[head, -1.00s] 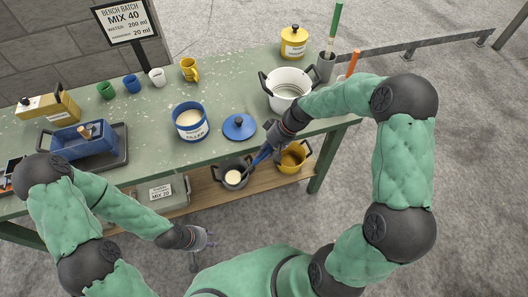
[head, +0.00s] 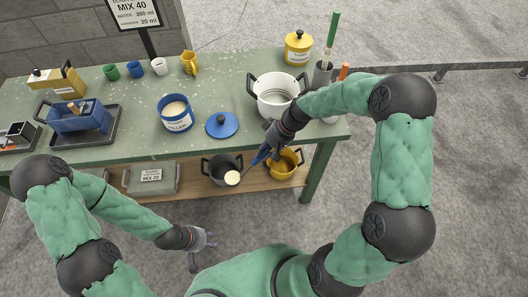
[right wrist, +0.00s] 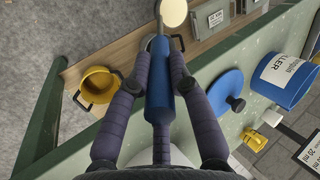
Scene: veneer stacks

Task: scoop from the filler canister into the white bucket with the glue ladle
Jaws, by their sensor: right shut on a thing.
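My right gripper (head: 272,146) is shut on the blue handle of the glue ladle (right wrist: 160,80), just in front of the bench's front edge. The ladle's bowl (head: 232,177) shows a pale cream fill and appears in front of the lower shelf. The blue filler canister (head: 177,122) stands open on the bench with cream filler inside; it also shows at the right of the right wrist view (right wrist: 287,80). The white bucket (head: 275,97), with dark handles, stands near the bench's right end, behind my right gripper. My left gripper (head: 203,240) is open and empty, low before the bench.
A blue lid (head: 222,124) lies between canister and bucket. A dark pot (head: 217,170) and a yellow pot (head: 284,164) stand on the lower shelf. Cups and a yellow canister (head: 298,46) stand along the back. A grey cup (head: 322,75) with tools stands right of the bucket.

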